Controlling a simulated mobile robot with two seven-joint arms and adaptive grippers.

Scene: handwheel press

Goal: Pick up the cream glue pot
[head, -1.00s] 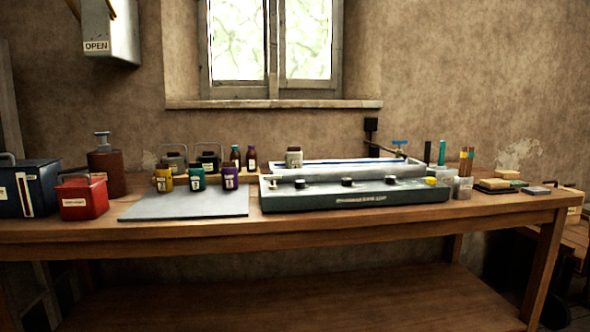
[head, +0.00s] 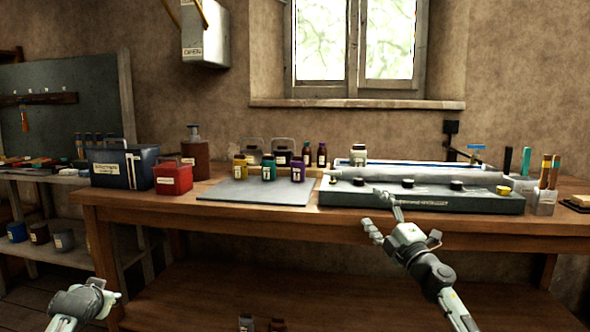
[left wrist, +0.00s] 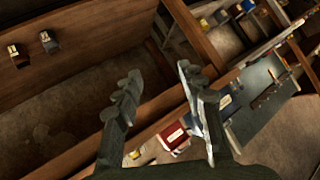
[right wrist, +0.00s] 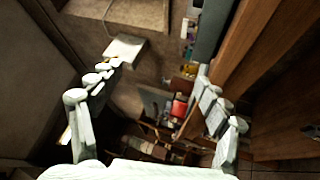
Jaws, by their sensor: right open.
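A small cream pot with a dark lid (head: 358,155) stands upright in the head view, behind the near part of the long grey press bed (head: 420,199). It matches the glue pot; its label is too small to read. My right gripper (head: 383,212) is open and empty in front of the bed, below and a little right of the pot, apart from it. Its spread fingers also show in the right wrist view (right wrist: 158,66). My left gripper (head: 108,290) is low at the left, away from the pot. The left wrist view (left wrist: 158,72) shows it open and empty.
Yellow (head: 239,167), teal (head: 268,167) and purple (head: 298,168) jars stand by a grey board (head: 255,192). A red tin (head: 173,178) and blue box (head: 124,168) are further left. Two small jars (head: 247,323) sit low under the bench (head: 220,216).

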